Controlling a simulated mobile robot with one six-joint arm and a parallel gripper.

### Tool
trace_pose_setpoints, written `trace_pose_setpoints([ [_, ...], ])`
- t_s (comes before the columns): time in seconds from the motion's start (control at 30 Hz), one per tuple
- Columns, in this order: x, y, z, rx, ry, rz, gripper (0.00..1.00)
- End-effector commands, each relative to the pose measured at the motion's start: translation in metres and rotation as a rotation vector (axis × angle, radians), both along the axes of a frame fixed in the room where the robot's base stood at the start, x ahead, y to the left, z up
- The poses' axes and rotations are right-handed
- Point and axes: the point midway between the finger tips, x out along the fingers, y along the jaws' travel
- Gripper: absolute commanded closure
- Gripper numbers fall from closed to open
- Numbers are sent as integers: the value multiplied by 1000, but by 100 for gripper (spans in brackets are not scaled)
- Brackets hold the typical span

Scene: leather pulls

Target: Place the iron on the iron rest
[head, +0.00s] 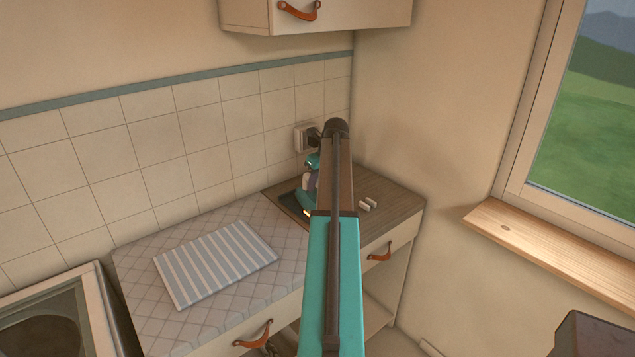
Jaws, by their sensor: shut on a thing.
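My arm runs up the middle of the head view and hides much of the far corner of the counter. My gripper (309,183) shows only in part, just left of the arm, and its fingertips are hard to make out. It is shut on the iron (304,201), a small teal shape of which only the left part shows. The iron is over or beside a dark flat pad (288,204) on the brown worktop, which looks like the iron rest. I cannot tell whether the iron touches it.
A striped cloth (215,263) lies on the quilted cover (142,291) at left. Two small pale pieces (367,205) lie on the brown worktop (395,197) right of my arm. A wall socket (301,139) is behind. A window sill (535,245) is at right.

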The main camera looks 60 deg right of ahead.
Motion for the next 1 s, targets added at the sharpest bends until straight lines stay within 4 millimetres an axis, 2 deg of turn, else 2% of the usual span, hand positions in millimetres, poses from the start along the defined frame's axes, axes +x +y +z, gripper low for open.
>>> trace_pose_setpoints([
  [0.13,1,0,1,-2,-4,0,100],
  [0.17,0,0,-2,0,0,0,76],
  [0.27,0,0,-2,0,0,0,60],
  [0.73,-1,0,2,0,0,0,59],
  [1.0,-10,3,23,-1,-1,0,59],
])
